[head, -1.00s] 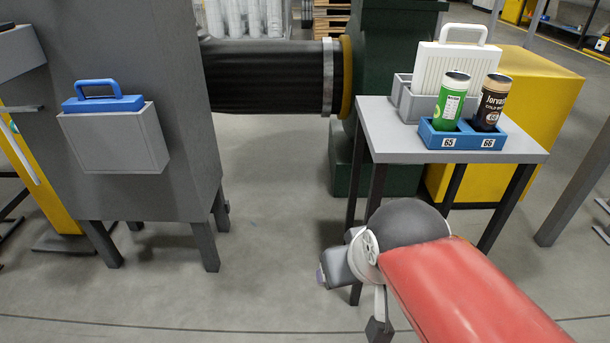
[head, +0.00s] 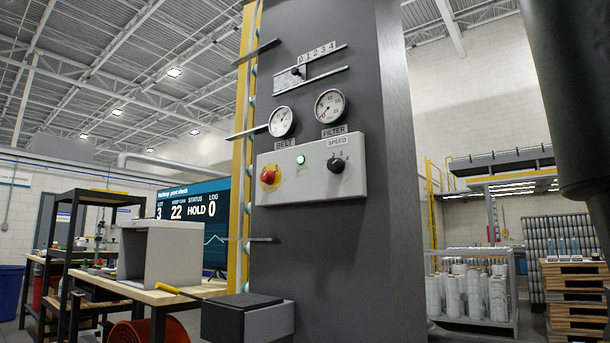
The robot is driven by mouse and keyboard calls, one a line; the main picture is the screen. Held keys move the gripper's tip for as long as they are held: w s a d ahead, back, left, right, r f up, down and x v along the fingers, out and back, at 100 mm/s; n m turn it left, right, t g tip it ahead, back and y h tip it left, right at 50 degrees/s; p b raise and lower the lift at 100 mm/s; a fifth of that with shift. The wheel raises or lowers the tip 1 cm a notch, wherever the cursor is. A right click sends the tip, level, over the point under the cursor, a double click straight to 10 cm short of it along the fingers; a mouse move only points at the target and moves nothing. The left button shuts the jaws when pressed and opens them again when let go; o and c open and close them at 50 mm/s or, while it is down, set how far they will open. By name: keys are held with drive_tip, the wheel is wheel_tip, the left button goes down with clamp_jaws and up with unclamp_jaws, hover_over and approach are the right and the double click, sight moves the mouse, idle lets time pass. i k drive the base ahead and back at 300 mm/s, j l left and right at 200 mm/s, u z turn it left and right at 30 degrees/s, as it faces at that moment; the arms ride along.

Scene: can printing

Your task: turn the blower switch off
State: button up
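No switch labelled for a blower can be made out in the head view. A tall dark grey cabinet (head: 340,240) carries a pale control box (head: 308,172). On the box are a red knob (head: 268,176) on a yellow base under the label BELT, a lit green lamp (head: 302,160), and a black dial (head: 337,165) under the label SPEED. Two round gauges, the left one (head: 282,121) and the right one (head: 330,106) above the label FILTER, sit over it. A slider scale (head: 317,53) marked 0 to 4 is at the top. My gripper is out of view.
A dark box (head: 247,317) juts out at the cabinet's foot. A workbench (head: 190,292) with a grey booth (head: 160,250) stands left, before a status screen (head: 212,210). A large dark shape (head: 575,80) fills the upper right edge. Racks of cans (head: 470,290) stand behind on the right.

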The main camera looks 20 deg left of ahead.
sight(268, 177)
drive_tip(key=u, duration=1.3)
drive_tip(key=i, duration=0.8)
